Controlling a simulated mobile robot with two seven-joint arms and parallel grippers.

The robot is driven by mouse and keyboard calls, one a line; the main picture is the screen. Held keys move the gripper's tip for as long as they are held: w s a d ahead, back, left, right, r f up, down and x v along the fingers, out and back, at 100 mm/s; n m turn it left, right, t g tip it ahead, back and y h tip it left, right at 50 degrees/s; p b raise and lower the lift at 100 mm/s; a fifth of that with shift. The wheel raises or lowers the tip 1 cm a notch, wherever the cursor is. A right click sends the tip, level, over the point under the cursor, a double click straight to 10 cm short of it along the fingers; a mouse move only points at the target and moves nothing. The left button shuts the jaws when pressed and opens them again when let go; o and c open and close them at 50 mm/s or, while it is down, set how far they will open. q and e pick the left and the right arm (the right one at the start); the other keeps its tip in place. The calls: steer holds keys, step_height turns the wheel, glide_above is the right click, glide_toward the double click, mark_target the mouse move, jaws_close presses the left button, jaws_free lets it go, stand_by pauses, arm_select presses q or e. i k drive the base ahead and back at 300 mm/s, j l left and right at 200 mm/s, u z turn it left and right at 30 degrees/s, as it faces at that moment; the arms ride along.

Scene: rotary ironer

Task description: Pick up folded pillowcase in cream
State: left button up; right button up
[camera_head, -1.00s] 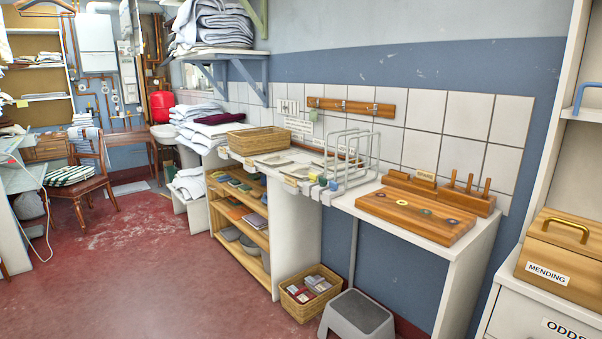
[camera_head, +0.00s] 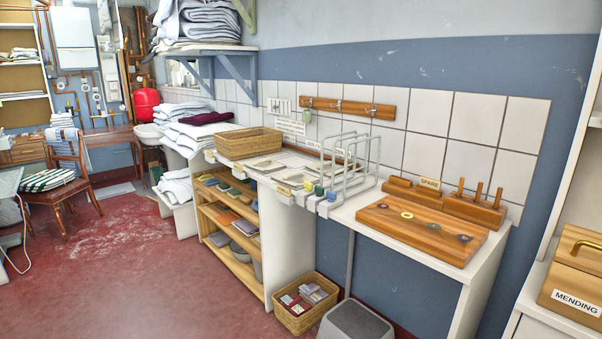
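I cannot pick out a cream folded pillowcase for certain. Flat, pale folded pieces (camera_head: 263,165) lie on the white counter (camera_head: 350,208) beside the wicker basket, but they are too small to identify. Stacks of white folded linen (camera_head: 185,135) stand at the counter's far left end, with a dark maroon folded piece (camera_head: 206,118) on top of one. More folded linen (camera_head: 205,22) is piled on the wall shelf above. Neither of my grippers shows in the head view.
A wicker basket (camera_head: 245,142), wire racks (camera_head: 345,165) and a wooden board (camera_head: 422,228) occupy the counter. A grey step stool (camera_head: 355,322) and a low basket (camera_head: 301,303) stand on the floor in front. A chair (camera_head: 62,180) is at left. The red floor (camera_head: 130,275) between is clear.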

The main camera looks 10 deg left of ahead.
mark_target(295, 179)
steer(key=i+j+z, duration=0.4)
steer(key=i+j, duration=0.9)
steer(key=i, duration=0.1)
